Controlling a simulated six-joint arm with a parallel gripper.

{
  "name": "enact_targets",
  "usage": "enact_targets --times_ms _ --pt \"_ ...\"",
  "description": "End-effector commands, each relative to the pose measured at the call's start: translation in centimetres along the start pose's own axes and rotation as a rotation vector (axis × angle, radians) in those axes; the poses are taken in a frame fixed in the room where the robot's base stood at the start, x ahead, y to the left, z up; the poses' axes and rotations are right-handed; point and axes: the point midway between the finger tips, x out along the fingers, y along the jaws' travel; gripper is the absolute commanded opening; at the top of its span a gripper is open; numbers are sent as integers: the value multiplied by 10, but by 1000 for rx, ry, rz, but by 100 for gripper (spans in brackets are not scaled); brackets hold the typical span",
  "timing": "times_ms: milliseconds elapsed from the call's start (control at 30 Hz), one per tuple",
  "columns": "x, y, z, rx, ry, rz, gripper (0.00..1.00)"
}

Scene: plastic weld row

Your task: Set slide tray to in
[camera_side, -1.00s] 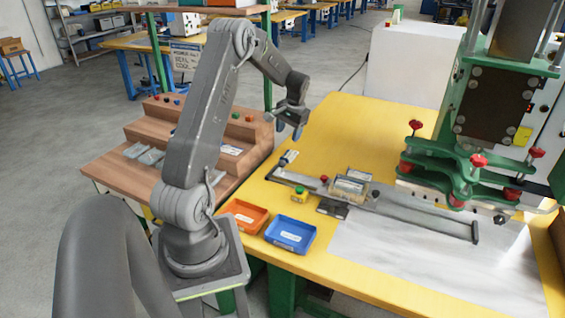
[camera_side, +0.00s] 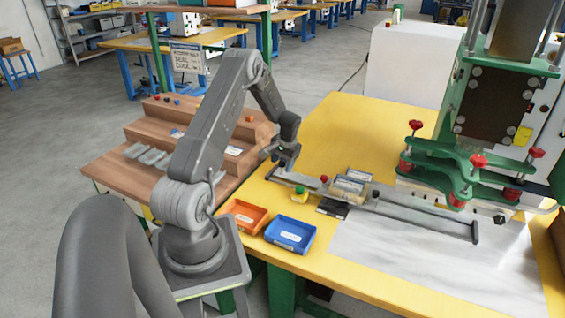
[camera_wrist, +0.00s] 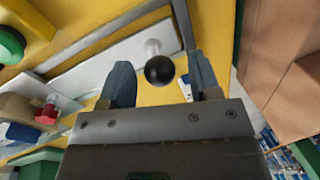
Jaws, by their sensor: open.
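The slide tray (camera_side: 400,208) is a long grey metal track on the yellow table, running from the left towards the green press (camera_side: 470,150). A fixture with tan and clear parts (camera_side: 350,187) sits on it, left of the press. The tray's handle ends in a black ball knob (camera_wrist: 159,70) on a pale stem. My gripper (camera_side: 282,162) is low over the track's left end and hides the knob in the side view. In the wrist view my gripper (camera_wrist: 161,80) is open, with the knob between its two fingertips and visible gaps on both sides.
A yellow box with a green button (camera_side: 299,194) stands beside the track. An orange bin (camera_side: 243,217) and a blue bin (camera_side: 290,234) sit at the table's front edge. A wooden stepped rack (camera_side: 150,150) is at the left. The table behind the track is clear.

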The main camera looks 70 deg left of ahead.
Motion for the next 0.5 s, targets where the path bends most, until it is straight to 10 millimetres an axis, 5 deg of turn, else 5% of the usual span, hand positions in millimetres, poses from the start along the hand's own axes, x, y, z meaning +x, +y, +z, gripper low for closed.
enact_targets --times_ms 233,500 --pt "0 0 0 0 0 0 56" --pt "0 0 0 0 0 0 30"
